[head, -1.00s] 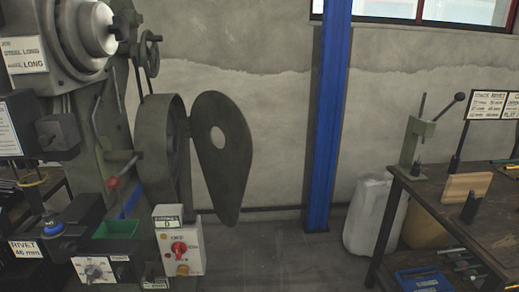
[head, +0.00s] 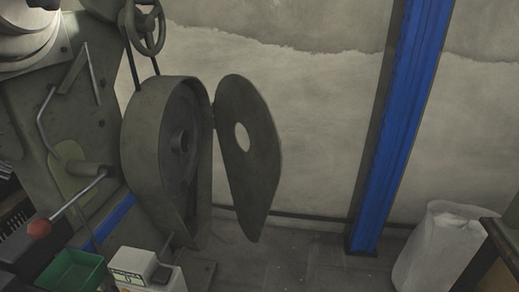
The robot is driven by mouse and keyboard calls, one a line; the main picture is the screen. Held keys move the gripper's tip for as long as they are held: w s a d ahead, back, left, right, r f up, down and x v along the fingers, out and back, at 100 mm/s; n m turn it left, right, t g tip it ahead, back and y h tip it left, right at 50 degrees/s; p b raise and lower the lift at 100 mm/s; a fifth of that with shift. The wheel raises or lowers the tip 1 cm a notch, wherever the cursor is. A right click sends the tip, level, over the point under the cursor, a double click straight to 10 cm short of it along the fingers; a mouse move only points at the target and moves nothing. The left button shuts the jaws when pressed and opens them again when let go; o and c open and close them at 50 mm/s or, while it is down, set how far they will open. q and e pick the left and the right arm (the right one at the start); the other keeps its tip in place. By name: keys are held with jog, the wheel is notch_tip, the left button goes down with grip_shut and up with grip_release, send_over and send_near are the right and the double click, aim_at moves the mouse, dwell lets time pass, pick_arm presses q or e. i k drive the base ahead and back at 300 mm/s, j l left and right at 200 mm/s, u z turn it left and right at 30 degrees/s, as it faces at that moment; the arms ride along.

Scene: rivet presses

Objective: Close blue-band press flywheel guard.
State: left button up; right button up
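The press (head: 40,120) with a blue band (head: 112,218) stands at the left in the head view. Its flywheel guard is a dark green teardrop plate (head: 262,165) with a round hole. The plate stands swung out to the right of the housing (head: 143,150), joined near its upper edge, so the guard is open. The flywheel (head: 178,140) shows inside the housing. Neither of my grippers is in view.
A red-knobbed lever (head: 40,228), a green bin (head: 72,272) and a white control box (head: 135,268) sit at the lower left. A blue post (head: 405,120), a white sack (head: 440,245) and a bench edge (head: 500,240) stand at the right. The floor between guard and post is clear.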

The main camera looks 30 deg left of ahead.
aim_at(254, 174)
jog(key=i+l+u, duration=0.1)
jog(key=i+u, duration=0.3)
jog(key=i, duration=0.15)
jog(key=i+l+u, duration=0.35)
jog(key=i, duration=0.2)
jog(key=i+l+u, duration=0.1)
jog(key=u, duration=0.25)
jog(key=i+l+u, duration=0.2)
jog(key=u, duration=0.15)
jog(key=i+l+u, duration=0.2)
jog(key=u, duration=0.2)
jog(key=i+l+u, duration=0.25)
jog(key=l, duration=0.15)
jog(key=l+u, duration=0.2)
jog(key=l, duration=0.15)
jog(key=l+u, duration=0.25)
jog(key=l, duration=0.15)
jog(key=k+j+z, duration=0.2)
jog(key=i+j, duration=0.1)
